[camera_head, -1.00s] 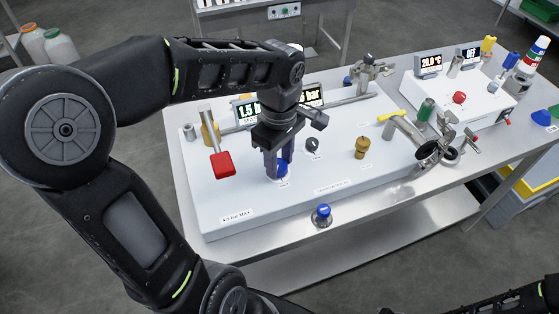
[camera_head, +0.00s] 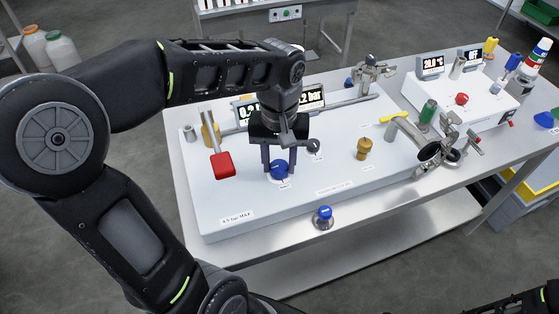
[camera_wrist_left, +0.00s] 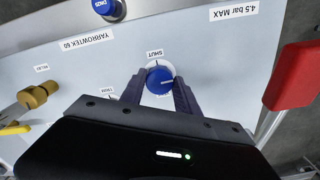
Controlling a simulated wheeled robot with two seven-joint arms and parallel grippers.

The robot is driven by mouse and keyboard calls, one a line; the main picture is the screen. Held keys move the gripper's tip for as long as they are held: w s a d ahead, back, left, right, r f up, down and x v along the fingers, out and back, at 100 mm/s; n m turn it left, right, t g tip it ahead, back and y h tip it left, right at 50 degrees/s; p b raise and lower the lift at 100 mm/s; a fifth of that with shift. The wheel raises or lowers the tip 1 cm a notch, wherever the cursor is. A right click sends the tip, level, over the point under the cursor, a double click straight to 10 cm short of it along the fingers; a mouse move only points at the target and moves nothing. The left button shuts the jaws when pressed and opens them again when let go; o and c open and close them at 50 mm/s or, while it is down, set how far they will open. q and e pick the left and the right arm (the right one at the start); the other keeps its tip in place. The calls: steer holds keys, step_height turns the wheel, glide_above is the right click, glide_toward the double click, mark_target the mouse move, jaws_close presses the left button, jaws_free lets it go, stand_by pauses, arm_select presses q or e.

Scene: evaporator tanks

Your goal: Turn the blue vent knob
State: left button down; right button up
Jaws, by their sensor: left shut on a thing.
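The blue vent knob (camera_head: 279,170) stands on the front of the white panel box (camera_head: 330,205).
A red-handled lever (camera_head: 223,165) stands left of the knob, close to my left gripper. A brass valve (camera_head: 363,149) is to the right. A separate blue knob (camera_head: 324,214) sits on the steel table in front. Two displays stand behind the gripper, partly hidden.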

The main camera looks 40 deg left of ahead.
arm_select(q)
steer(key=m, duration=0.4)
steer(key=shift+m, duration=0.3)
steer(key=m, duration=0.4)
steer(key=shift+a+m, duration=0.1)
steer(key=shift+m, duration=0.2)
steer(key=m, duration=0.4)
steer(key=shift+m, duration=0.3)
steer(key=m, duration=0.4)
steer(key=shift+w+a+m+p, duration=0.1)
steer(key=shift+m+p, duration=0.2)
steer(key=shift+p, duration=0.05)
steer(key=c, duration=0.9)
jaws_free()
